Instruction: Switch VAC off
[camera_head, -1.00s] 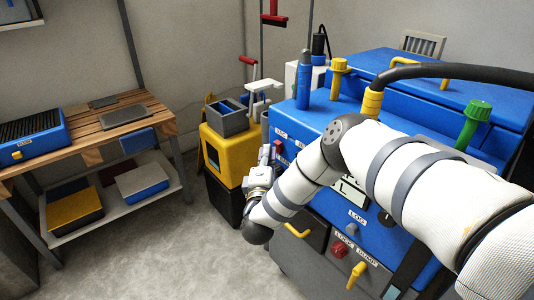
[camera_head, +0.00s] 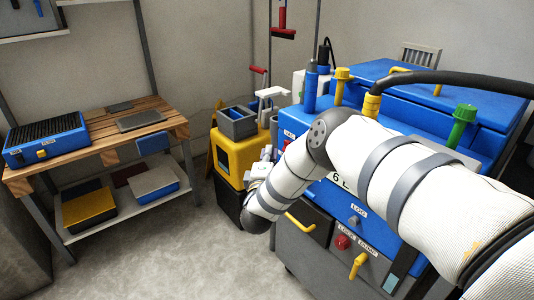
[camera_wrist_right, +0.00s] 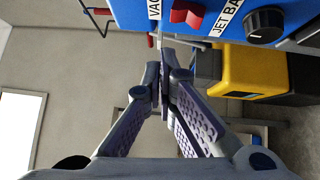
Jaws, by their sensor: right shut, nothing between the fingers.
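The blue machine (camera_head: 420,68) stands at the right in the head view. In the wrist view its panel edge runs along the top, with a white VAC label (camera_wrist_right: 153,9) and a red rocker switch (camera_wrist_right: 187,13) beside it. I cannot tell which way the switch is set. My right gripper (camera_head: 267,153) is at the panel's left side in the head view, partly hidden by its own arm. In the wrist view the right gripper (camera_wrist_right: 160,74) is shut and empty, its fingertips apart from the switch in the picture. My left gripper is not in view.
A black knob (camera_wrist_right: 265,24) by a partly cut JET label (camera_wrist_right: 225,17) is near the switch. A yellow bin (camera_head: 235,155) with a grey box (camera_head: 237,124) stands left of the machine. A wooden bench (camera_head: 95,135) is further left. Grey floor between is clear.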

